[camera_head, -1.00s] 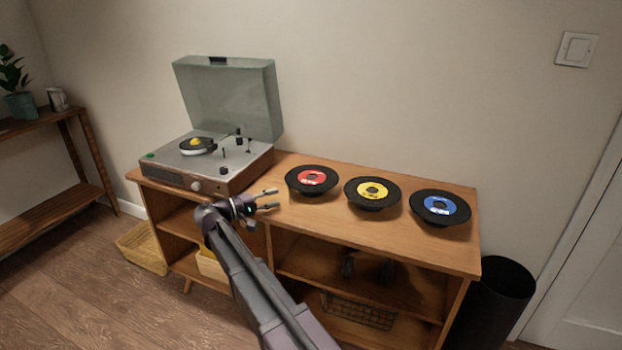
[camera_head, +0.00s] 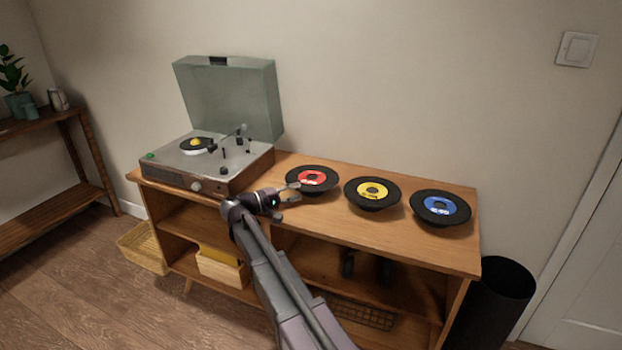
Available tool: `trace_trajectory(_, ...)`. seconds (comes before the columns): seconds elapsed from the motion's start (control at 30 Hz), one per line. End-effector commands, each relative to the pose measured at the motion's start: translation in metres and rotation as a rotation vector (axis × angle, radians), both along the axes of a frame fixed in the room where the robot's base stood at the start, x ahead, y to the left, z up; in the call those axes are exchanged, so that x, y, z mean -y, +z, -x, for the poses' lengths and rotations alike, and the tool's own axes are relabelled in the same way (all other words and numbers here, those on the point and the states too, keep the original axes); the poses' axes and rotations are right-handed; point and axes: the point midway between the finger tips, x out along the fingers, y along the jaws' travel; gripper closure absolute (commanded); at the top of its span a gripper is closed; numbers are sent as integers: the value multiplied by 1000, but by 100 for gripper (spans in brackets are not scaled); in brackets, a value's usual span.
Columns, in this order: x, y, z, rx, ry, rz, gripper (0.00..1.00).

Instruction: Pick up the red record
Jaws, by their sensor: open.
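The red record (camera_head: 313,178) is a black disc with a red label, on the wooden cabinet top (camera_head: 420,250) just right of the record player. My gripper (camera_head: 294,193) is open, its fingers pointing right at the near left edge of the red record. One finger overlaps the record's left rim in the picture; I cannot tell whether it touches. The jaws appear empty.
A yellow-label record (camera_head: 372,192) and a blue-label record (camera_head: 440,207) lie to the right. The record player (camera_head: 205,163) with its raised lid (camera_head: 230,98) stands on the left. A black bin (camera_head: 500,300) stands right of the cabinet.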

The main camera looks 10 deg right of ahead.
Motion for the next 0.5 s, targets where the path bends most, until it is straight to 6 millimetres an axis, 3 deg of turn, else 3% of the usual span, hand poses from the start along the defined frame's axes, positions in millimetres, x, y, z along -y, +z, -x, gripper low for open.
trace_trajectory(0.5,46,2,-13,0,-1,0,56)
